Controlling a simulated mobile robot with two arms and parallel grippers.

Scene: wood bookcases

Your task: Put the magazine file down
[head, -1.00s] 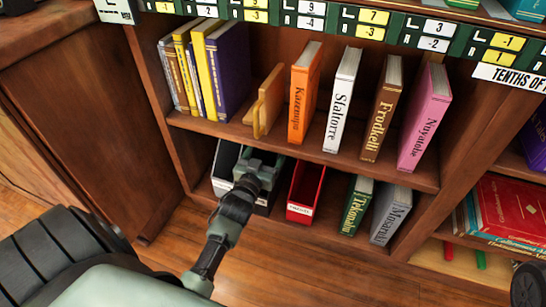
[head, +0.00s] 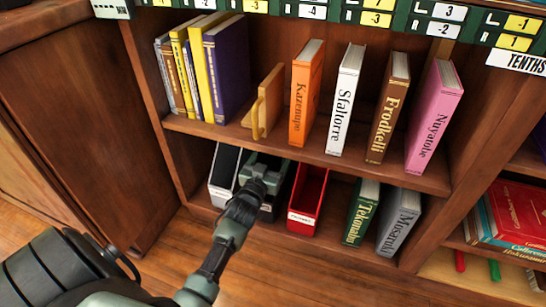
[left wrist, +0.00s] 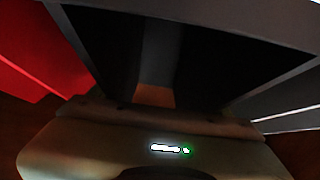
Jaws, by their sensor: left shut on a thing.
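A dark grey magazine file (left wrist: 215,60) fills the left wrist view, its inside black. My left gripper (head: 264,166) is shut on it, on the lower shelf of the bookcase; the gripper body also shows in the left wrist view (left wrist: 150,125). In the head view the gripper and wrist hide most of this file, and I cannot tell whether its base touches the shelf. It is between a white-edged dark file (head: 223,172) on its left and a red magazine file (head: 309,190) on its right. My right gripper is not in view.
Green (head: 361,212) and grey (head: 399,222) books stand right of the red file. The upper shelf (head: 290,151) above my gripper holds several upright books and a wooden bookend (head: 266,102). A bookcase side panel (head: 95,130) is at the left.

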